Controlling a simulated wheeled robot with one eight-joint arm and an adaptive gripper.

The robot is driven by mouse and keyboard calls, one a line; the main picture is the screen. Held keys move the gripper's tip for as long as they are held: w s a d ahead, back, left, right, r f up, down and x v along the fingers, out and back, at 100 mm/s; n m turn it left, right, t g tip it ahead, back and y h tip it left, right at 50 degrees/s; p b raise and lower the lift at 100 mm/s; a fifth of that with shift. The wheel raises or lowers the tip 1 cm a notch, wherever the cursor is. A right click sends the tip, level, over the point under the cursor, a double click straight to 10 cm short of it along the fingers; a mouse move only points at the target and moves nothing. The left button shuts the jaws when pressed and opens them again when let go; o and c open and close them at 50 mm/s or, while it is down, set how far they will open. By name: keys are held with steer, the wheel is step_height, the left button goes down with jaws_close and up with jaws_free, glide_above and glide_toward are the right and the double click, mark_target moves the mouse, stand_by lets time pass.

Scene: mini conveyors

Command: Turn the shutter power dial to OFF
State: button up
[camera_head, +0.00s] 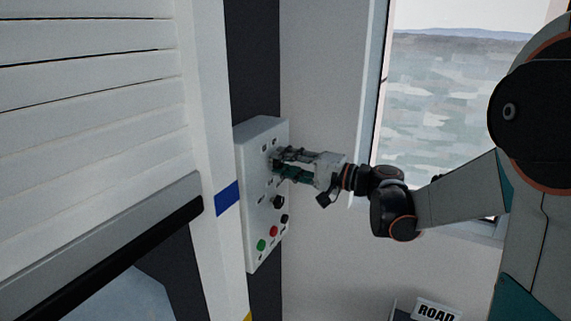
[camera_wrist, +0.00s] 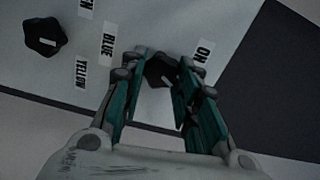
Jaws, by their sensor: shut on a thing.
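The shutter control panel (camera_head: 254,150) is a white box on the wall beside the shutter. A black dial (camera_wrist: 159,70) sits between my fingertips in the wrist view, with an ON label (camera_wrist: 203,53) at its right. A small pale mark shows on the dial; its exact direction is hard to tell. My gripper (camera_head: 277,163) reaches the panel's upper part from the right and is shut on this dial; it also shows in the wrist view (camera_wrist: 157,80). I cannot read an OFF label.
Another black dial (camera_wrist: 45,38) with BLUE (camera_wrist: 108,40) and YELLOW (camera_wrist: 81,73) labels is apart from my gripper. Below my gripper are a black knob (camera_head: 278,202), a red button (camera_head: 273,231) and a green button (camera_head: 261,244). A window (camera_head: 440,110) is at the right.

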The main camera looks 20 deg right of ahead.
stand_by(0.4)
steer(key=o, duration=1.1)
steer(key=shift+d, duration=0.1)
steer(key=v, duration=1.2)
